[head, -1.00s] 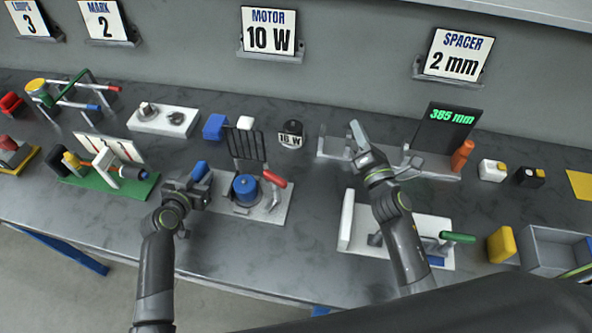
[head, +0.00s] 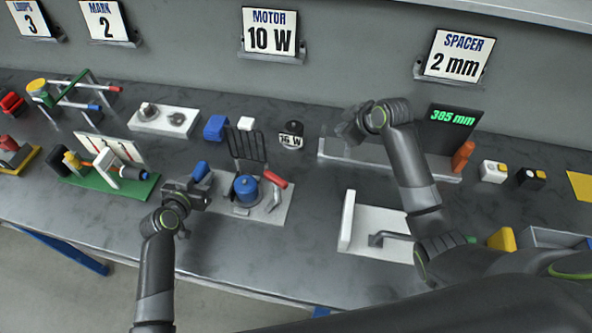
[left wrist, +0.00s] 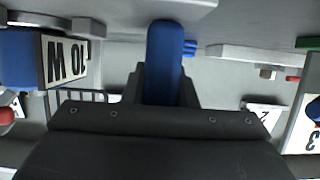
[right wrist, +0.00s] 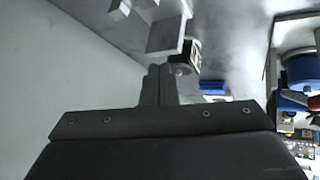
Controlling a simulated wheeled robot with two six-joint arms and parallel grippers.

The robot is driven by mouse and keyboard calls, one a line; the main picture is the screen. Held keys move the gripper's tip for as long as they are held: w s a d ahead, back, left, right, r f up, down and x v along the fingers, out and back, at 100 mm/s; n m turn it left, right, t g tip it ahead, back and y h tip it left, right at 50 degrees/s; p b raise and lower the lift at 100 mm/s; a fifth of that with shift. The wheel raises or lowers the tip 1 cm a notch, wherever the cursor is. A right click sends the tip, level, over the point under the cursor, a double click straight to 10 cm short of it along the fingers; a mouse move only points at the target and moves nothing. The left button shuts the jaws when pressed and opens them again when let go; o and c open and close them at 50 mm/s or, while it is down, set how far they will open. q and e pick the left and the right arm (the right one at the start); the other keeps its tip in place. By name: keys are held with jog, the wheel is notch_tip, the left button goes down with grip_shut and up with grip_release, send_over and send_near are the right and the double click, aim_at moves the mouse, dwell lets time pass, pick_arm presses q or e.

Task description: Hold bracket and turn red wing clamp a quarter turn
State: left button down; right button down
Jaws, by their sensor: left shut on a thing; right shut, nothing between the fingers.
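The red wing clamp (head: 274,178) sits on the right side of a light base plate (head: 268,211), beside a blue round part (head: 246,187). A dark barred bracket (head: 246,146) stands tilted behind the blue part. My left gripper (head: 200,186) is at the plate's left side. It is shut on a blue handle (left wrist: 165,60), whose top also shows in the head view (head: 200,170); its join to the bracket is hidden. My right gripper (head: 347,133) is shut and empty, raised well to the right of the clamp. Its closed fingers show in the right wrist view (right wrist: 160,85).
A grey gauge with a 385 mm display (head: 452,117) is near my right arm. Bare table lies right of the plate.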

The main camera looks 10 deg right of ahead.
jog(key=s+a+r+n+g+y, duration=0.1)
jog(key=s+a+r+g+y, duration=0.3)
jog(key=s+a+r+g, duration=0.3)
jog(key=s+a+f+g, duration=0.1)
jog(key=s+a+f, duration=0.3)
jog(key=a+f, duration=0.3)
jog(key=shift+a+f, duration=0.3)
jog(key=shift+f, duration=0.05)
dwell(0.3)
jog(key=shift+s+m+t, duration=0.15)
jog(key=shift+m+t, duration=0.25)
jog(key=shift+m, duration=0.3)
jog(key=shift+s+m+t, duration=0.25)
jog(key=shift+m+t, duration=0.35)
jog(key=shift+m, duration=0.3)
